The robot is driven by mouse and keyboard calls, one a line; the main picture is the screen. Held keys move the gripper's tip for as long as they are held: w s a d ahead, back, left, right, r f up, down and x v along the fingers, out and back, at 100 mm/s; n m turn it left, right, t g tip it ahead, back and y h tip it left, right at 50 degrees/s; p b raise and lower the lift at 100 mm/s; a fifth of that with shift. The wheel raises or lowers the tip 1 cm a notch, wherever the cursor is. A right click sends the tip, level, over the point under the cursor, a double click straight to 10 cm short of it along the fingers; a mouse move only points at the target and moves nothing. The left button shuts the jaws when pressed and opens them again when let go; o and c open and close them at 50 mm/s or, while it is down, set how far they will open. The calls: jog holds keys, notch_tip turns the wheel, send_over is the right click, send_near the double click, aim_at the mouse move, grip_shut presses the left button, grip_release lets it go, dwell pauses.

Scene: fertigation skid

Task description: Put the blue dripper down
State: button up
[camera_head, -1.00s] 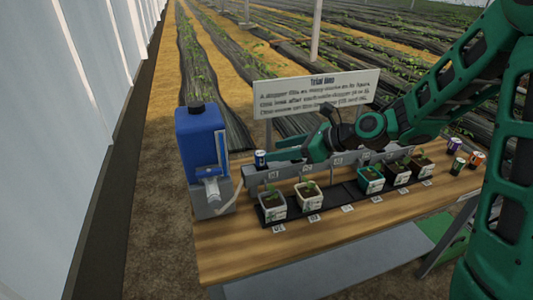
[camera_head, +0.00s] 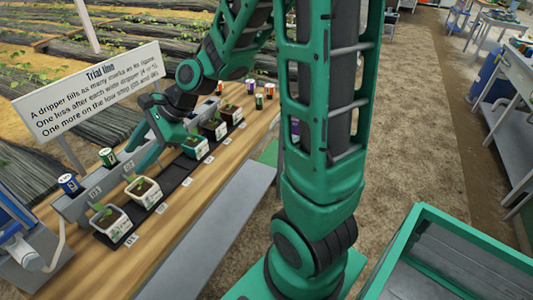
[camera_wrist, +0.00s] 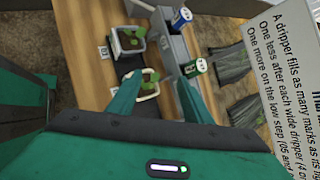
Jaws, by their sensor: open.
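The blue dripper (camera_head: 68,184) stands upright at the near left end of the grey stepped rail (camera_head: 75,208), by the 01 label. It also shows at the top of the wrist view (camera_wrist: 181,17). A green dripper (camera_head: 108,157) stands on the rail by the 02 label, and it is close to one fingertip in the wrist view (camera_wrist: 195,68). My gripper (camera_head: 135,158) is over the rail, to the right of both drippers. Whether a finger touches the green dripper cannot be told.
Potted seedlings (camera_head: 143,191) stand in a dark tray along the rail. Several coloured drippers (camera_head: 259,102) stand at the table's far end. A Trial line sign (camera_head: 90,93) rises behind the rail. A blue tank unit (camera_head: 20,240) stands at the near left. A green-rimmed bin (camera_head: 450,222) is at the lower right.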

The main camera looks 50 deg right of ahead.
jog(key=s+d+n+g+h, duration=0.2)
jog(key=s+d+n+h, duration=0.4)
jog(key=s+d, duration=0.6)
jog(key=s+d+n+g, duration=0.1)
jog(key=s+d+n, duration=0.2)
jog(key=s+d, duration=0.2)
jog(key=s+d+r+n+g+h, duration=0.1)
jog(key=s+d+n+g, duration=0.1)
jog(key=s+d, duration=0.4)
jog(key=s+n, duration=0.1)
jog(key=s, duration=0.3)
jog(key=shift+s, duration=0.3)
